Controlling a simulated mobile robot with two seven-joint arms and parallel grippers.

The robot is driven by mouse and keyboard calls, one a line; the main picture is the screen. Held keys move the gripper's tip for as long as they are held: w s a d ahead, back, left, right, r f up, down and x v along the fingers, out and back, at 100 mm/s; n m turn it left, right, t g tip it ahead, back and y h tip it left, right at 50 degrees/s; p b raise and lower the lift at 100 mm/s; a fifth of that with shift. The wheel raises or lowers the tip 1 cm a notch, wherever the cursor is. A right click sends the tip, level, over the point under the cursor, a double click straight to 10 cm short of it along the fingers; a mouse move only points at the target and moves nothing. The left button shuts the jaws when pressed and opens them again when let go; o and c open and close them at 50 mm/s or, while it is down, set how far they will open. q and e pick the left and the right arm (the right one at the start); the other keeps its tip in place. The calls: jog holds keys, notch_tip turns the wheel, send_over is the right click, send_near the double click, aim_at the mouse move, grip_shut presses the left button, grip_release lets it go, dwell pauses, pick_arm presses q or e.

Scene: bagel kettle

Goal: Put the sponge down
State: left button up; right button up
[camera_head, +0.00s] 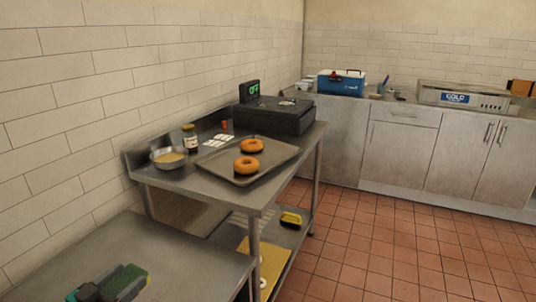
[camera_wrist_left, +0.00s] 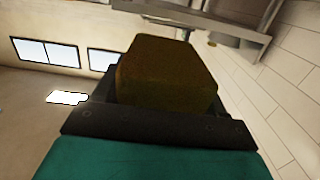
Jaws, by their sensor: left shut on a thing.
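My left gripper (camera_head: 112,284) is at the bottom left of the head view, in front of the near metal table top (camera_head: 175,252). It is shut on the sponge (camera_head: 130,278), whose green side shows there. In the left wrist view the sponge (camera_wrist_left: 165,72) is a brownish-olive block sticking out beyond the dark jaws. I cannot tell whether the sponge touches the table. My right gripper is not in view.
Beyond stands a metal table with a tray (camera_head: 215,166) bearing two bagels (camera_head: 247,165), a metal bowl (camera_head: 168,157), a jar (camera_head: 190,138) and a black scale (camera_head: 272,115). A yellow-black item (camera_head: 290,219) lies on its lower shelf. The near table's right part is bare.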

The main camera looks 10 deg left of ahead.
pick_arm(q)
jog(key=s+d+r, duration=0.2)
jog(key=d, duration=1.5)
notch_tip(320, 180, up, 10)
jog(key=s+d+n+y, duration=0.2)
jog(key=n+y, duration=0.1)
jog(key=y, duration=0.1)
jog(key=shift+s+d+t+y, duration=0.2)
jog(key=shift+d+t+y, duration=0.1)
jog(key=shift+y, duration=0.1)
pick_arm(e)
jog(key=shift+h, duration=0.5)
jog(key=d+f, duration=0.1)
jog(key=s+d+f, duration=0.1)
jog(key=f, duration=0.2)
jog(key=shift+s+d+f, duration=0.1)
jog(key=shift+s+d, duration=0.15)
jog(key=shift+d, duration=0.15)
pick_arm(q)
jog(key=shift+f, duration=0.2)
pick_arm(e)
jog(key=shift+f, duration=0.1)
